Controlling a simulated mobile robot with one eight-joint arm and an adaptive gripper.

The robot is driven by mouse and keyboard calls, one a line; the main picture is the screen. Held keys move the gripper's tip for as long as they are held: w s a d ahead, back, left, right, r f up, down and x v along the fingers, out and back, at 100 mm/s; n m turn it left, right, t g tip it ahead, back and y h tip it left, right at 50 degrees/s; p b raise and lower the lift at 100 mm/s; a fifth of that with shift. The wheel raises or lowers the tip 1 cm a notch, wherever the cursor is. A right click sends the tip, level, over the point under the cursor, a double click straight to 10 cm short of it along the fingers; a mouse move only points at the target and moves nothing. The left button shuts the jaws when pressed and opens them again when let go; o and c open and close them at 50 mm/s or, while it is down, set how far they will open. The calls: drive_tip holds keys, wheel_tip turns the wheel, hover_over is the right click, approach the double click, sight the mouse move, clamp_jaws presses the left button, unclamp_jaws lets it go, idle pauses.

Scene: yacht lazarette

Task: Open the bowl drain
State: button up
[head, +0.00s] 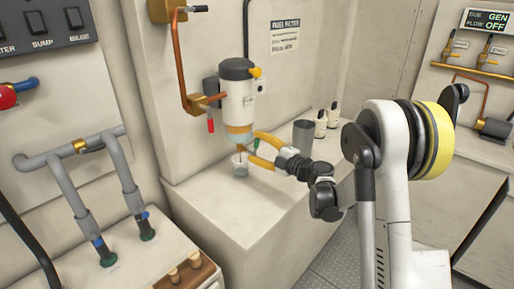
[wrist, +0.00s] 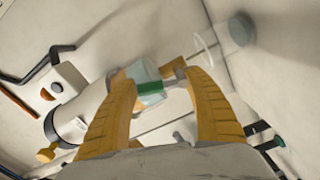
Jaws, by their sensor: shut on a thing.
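The filter (head: 238,98) is mounted on the wall, with a white body, black cap and clear, amber-tinted bowl (head: 238,136) below. The bowl drain is at the bowl's underside, largely hidden by my fingers; a small green part (head: 257,145) shows between them. My gripper (head: 254,147) reaches in from the right, one yellow finger above the other, shut on the drain. In the wrist view the fingers (wrist: 153,78) stand on either side of a pale, clear block with a green band (wrist: 150,88). The exact contact is hard to see. A small clear jar (head: 240,166) stands below the bowl.
A dark cup (head: 302,135) and two small white bottles (head: 326,122) stand on the ledge, behind my gripper. A copper pipe (head: 180,65) with a red-handled valve runs left of the filter. The ledge's front (head: 235,205) is bare.

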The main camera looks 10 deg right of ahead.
drive_tip(key=shift+s+a+r+n, duration=0.15)
drive_tip(key=shift+a+n, duration=0.1)
drive_tip(key=shift+n, duration=0.75)
drive_tip(key=shift+s+a+n, duration=0.15)
drive_tip(key=shift+a+n, duration=0.05)
drive_tip(key=shift+n, duration=0.8)
drive_tip(key=o, duration=1.2)
drive_tip(key=shift+s, duration=0.1)
drive_tip(key=shift+s+d, duration=0.3)
drive_tip(key=shift+s, duration=0.05)
drive_tip(key=v, duration=1.1)
